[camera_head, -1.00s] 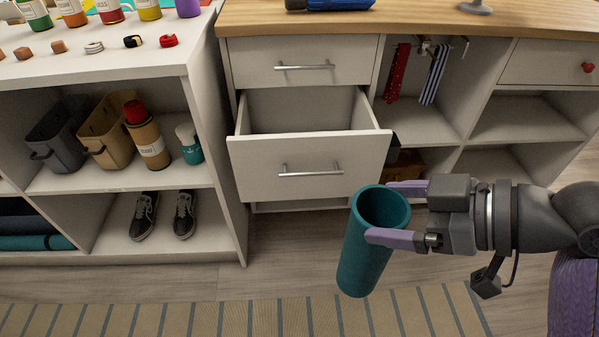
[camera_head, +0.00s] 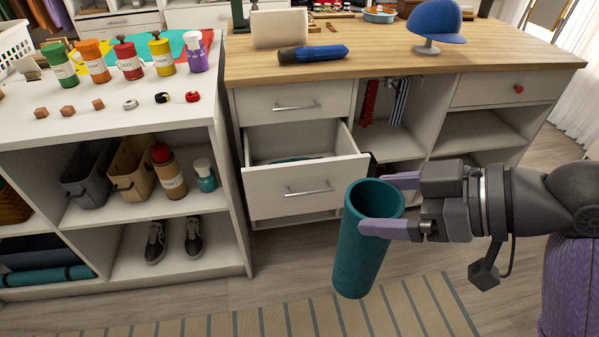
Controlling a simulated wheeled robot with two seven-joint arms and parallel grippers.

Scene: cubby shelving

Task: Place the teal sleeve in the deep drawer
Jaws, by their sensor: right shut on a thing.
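The teal sleeve (camera_head: 360,255) is an open-topped cylinder, held nearly upright in front of the cabinet. My right gripper (camera_head: 390,204) is shut on its upper rim from the right, with one finger in front and one behind. The deep drawer (camera_head: 305,190) is the lower drawer under the wooden counter, and it is pulled open. Something teal shows partly inside it, mostly hidden by the drawer front. The sleeve is apart from the drawer, to the right of and lower than its front in the picture. My left gripper is not in view.
A shut drawer (camera_head: 293,103) sits above the open one. A white cubby shelf (camera_head: 228,215) stands at left with bins, bottles and shoes. The counter (camera_head: 380,62) bears a blue cap (camera_head: 436,22) and a blue item (camera_head: 318,52). A striped rug (camera_head: 405,312) lies below.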

